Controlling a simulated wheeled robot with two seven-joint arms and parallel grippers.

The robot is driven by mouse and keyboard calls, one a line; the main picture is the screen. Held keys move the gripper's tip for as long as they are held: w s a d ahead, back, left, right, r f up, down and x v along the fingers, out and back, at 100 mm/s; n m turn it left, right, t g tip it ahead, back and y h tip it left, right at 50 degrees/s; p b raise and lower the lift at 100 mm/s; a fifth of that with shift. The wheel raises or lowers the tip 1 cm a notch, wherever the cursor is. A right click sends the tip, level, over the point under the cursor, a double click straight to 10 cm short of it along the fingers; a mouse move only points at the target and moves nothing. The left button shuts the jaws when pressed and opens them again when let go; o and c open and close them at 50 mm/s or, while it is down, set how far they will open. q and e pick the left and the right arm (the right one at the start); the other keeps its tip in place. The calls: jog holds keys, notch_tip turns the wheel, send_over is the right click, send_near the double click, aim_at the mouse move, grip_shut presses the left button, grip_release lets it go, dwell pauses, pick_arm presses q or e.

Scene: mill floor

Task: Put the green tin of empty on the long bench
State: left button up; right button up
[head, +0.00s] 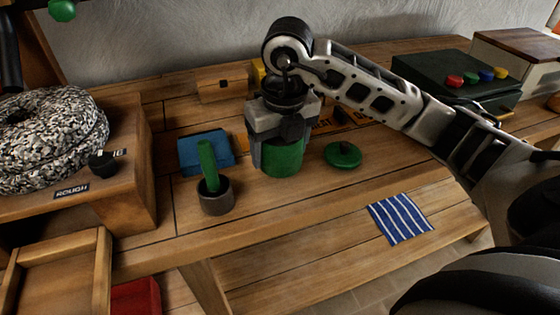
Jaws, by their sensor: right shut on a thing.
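The green tin (283,162) is at the middle of the wooden workbench. My right gripper (281,138) comes down over it from above and is shut on it. The gripper hides the tin's upper part, so I cannot see into it. I cannot tell whether its base touches the bench top. A round green lid with a knob (343,154) lies on the bench just right of the tin. A lower, long wooden bench (330,262) runs along the front of the workbench. My left gripper is not in view.
A grey pot with a green handle (216,200) and a blue flat item (192,153) stand left of the tin. A blue striped cloth (400,218) lies on the lower bench, otherwise clear. A dark case with coloured knobs (430,75) is back right; a speckled stone wheel (45,135) is left.

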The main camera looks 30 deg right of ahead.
jog(key=f, duration=0.4)
jog(key=shift+w+d, duration=0.25)
jog(key=shift+w, duration=0.05)
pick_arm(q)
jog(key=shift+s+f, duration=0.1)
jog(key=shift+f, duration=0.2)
pick_arm(e)
jog(key=shift+f, duration=0.15)
jog(key=o, duration=1.1)
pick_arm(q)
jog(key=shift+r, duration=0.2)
pick_arm(e)
jog(key=shift+o, duration=0.2)
jog(key=shift+r, duration=0.2)
pick_arm(q)
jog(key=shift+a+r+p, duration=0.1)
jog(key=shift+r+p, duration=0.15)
jog(key=shift+p, duration=0.5)
pick_arm(e)
notch_tip(320, 180, up, 12)
jog(key=s, duration=0.1)
jog(key=shift+s, duration=0.2)
